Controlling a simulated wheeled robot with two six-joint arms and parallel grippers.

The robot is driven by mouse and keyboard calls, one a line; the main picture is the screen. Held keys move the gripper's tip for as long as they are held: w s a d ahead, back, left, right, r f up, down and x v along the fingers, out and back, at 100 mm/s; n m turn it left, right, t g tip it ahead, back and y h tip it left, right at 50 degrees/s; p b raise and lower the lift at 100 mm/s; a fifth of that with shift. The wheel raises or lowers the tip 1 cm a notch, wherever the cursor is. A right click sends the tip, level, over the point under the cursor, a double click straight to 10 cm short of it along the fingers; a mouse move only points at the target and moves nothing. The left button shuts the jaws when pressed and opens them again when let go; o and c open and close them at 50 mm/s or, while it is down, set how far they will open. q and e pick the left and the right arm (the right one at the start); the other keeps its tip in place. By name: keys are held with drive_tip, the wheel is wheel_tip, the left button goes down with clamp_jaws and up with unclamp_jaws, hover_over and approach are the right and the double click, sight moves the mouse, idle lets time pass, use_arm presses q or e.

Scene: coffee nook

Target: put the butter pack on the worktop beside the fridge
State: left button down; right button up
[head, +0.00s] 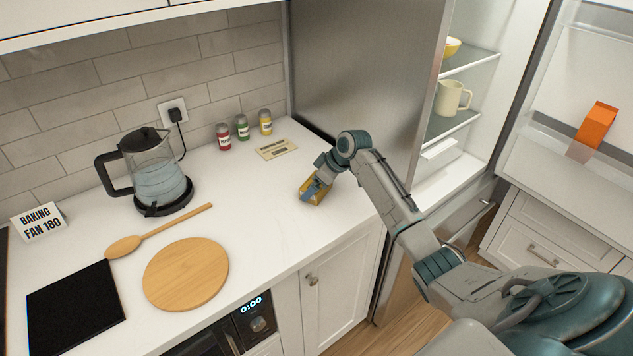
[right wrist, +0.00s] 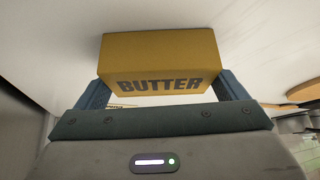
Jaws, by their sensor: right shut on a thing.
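The yellow butter pack (head: 314,194) is at the worktop (head: 262,215), left of the fridge (head: 365,75). In the right wrist view the butter pack (right wrist: 158,62) shows its dark BUTTER lettering and sits between the two fingers. My right gripper (head: 313,188) is shut on it. The pack is at or very near the worktop surface; I cannot tell whether it touches. The right gripper (right wrist: 165,90) also fills the lower part of the right wrist view. My left gripper is not in view.
A kettle (head: 155,175), a wooden spoon (head: 150,235), a round board (head: 187,273) and a black mat (head: 75,308) are to the left. Several spice jars, including a yellow one (head: 265,122), stand behind a small card (head: 276,149). The fridge stands open, holding a mug (head: 451,98). Worktop around the pack is clear.

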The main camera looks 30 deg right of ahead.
drive_tip(key=o, duration=0.8)
drive_tip(key=shift+o, duration=0.2)
drive_tip(key=b+v, duration=0.3)
drive_tip(key=v, duration=0.9)
